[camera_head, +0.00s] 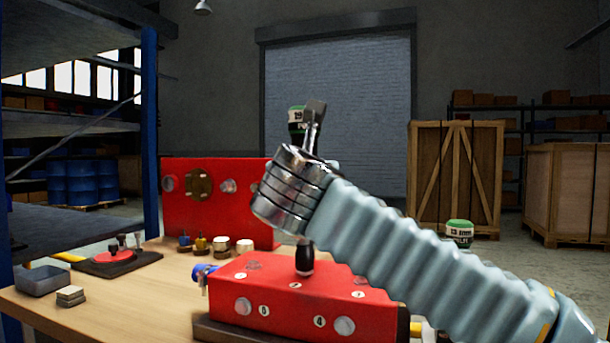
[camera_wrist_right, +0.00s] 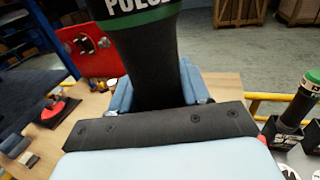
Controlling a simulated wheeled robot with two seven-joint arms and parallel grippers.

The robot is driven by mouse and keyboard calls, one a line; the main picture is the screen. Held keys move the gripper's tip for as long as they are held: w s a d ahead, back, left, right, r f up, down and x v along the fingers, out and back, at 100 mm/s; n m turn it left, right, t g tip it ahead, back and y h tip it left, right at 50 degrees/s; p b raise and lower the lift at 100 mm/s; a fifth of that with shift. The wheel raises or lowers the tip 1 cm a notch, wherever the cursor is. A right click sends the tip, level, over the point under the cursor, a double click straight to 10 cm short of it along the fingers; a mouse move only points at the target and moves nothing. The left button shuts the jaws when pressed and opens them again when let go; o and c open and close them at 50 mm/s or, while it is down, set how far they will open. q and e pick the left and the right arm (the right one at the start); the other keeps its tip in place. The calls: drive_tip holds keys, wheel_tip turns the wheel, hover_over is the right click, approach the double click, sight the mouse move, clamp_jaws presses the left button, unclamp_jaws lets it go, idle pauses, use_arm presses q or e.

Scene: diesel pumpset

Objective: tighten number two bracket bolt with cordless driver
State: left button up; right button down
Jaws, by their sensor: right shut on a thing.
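My right gripper (camera_head: 313,127) reaches in from the right above the red block. It is shut on a cordless driver (camera_head: 297,121), whose green-and-white top shows behind the finger. In the right wrist view the driver's dark body (camera_wrist_right: 150,70) stands between the blue fingers (camera_wrist_right: 188,83). My wrist hides its middle in the head view. A black piece with a pale lower end (camera_head: 304,259), seemingly the driver's nose, shows below the wrist over the red block (camera_head: 285,300). I cannot tell whether it touches. The block bears grey bolt heads (camera_head: 243,306) and small number discs; the number two bolt is not readable.
A second green-topped tool (camera_head: 459,230) stands at right, seen in a black holder (camera_wrist_right: 280,130) in the wrist view. A red upright panel (camera_head: 215,215), small pots (camera_head: 221,244) and a grey tray (camera_head: 42,279) are on the wooden bench (camera_head: 140,305). The bench's front left is mostly clear.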

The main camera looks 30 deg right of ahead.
drive_tip(key=shift+f+b, duration=0.5)
idle(1.4)
idle(1.0)
drive_tip(key=shift+r+p, duration=2.4)
drive_tip(key=shift+r, duration=0.35)
